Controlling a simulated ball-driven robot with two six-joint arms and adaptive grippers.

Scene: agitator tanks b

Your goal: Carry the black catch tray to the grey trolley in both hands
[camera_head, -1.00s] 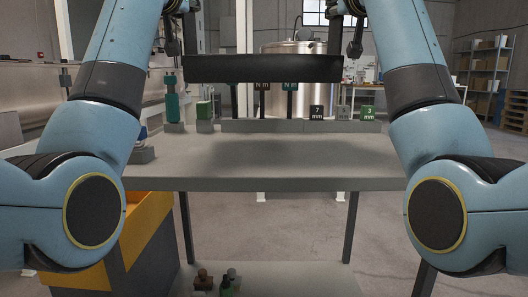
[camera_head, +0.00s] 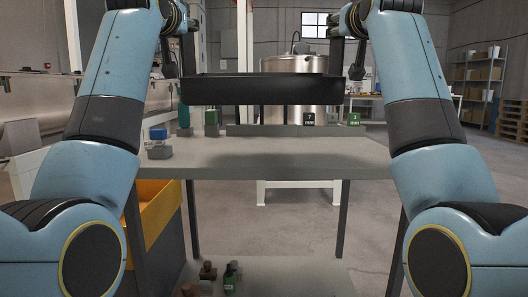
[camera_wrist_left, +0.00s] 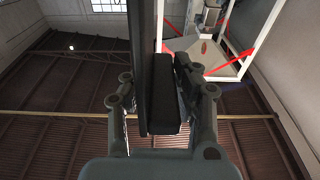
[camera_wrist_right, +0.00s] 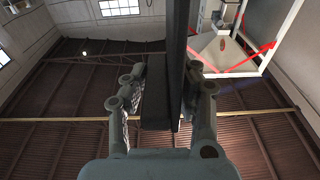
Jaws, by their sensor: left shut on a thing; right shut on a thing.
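The black catch tray (camera_head: 262,90) hangs level in the air between my two grippers, above the grey trolley (camera_head: 270,158). A gap and a dark shadow show between tray and trolley top. My right gripper (camera_head: 347,52) is shut on the tray's right end. My left gripper (camera_head: 180,50) is shut on its left end. In the left wrist view a black piece of the tray (camera_wrist_left: 163,95) sits between the fingers. The right wrist view shows the same at the other end (camera_wrist_right: 157,95). The tray's inside floor is mostly hidden by its front wall.
Small blocks stand along the trolley's back and left edge, among them a blue-topped one (camera_head: 158,135) and a green one (camera_head: 211,118). The middle of the top is clear. A yellow bin (camera_head: 160,205) is at lower left. A steel tank (camera_head: 298,85) stands behind.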

